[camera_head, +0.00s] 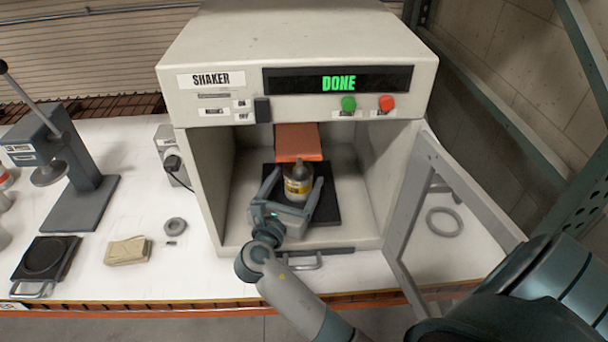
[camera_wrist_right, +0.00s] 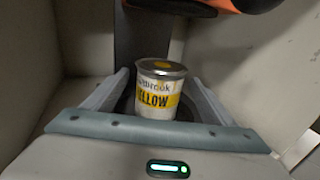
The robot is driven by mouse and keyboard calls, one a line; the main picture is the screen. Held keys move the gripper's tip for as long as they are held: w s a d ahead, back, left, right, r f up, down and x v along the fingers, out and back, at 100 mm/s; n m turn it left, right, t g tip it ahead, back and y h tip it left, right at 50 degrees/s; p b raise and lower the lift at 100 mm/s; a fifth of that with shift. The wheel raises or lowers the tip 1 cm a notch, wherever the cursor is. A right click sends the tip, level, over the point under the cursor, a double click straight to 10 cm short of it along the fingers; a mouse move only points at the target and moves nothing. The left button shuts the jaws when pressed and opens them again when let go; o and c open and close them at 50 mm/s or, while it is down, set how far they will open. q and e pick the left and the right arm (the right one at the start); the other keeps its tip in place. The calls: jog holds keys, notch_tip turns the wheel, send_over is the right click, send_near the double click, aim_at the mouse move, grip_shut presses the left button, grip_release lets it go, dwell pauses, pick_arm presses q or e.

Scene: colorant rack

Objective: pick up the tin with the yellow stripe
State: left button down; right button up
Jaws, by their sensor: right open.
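The tin with the yellow stripe (camera_head: 297,189) stands upright on a dark plate inside the shaker, below the orange clamp pad (camera_head: 298,142). In the right wrist view the tin (camera_wrist_right: 158,88) has a grey lid with a yellow dot, and its label reads YELLOW. My right gripper (camera_head: 295,186) reaches into the shaker from the front. It is open, with one finger on each side of the tin; gaps show between the fingers and the tin. My left gripper is out of view.
The shaker (camera_head: 198,104) reads DONE, and its door (camera_head: 405,220) is swung open to the right. The chamber walls stand on both sides of my right gripper.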

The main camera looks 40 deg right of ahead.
jog(key=shift+w+d, duration=0.1)
jog(key=shift+d, duration=0.1)
jog(key=shift+r, duration=0.15)
jog(key=shift+a, duration=0.25)
jog(key=shift+d, duration=0.1)
jog(key=shift+c, duration=0.9)
jog(key=c, duration=1)
jog(key=shift+c, duration=0.6)
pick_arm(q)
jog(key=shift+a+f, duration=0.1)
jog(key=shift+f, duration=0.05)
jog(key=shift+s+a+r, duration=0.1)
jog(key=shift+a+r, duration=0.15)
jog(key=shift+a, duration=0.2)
pick_arm(e)
jog(key=shift+r, duration=0.2)
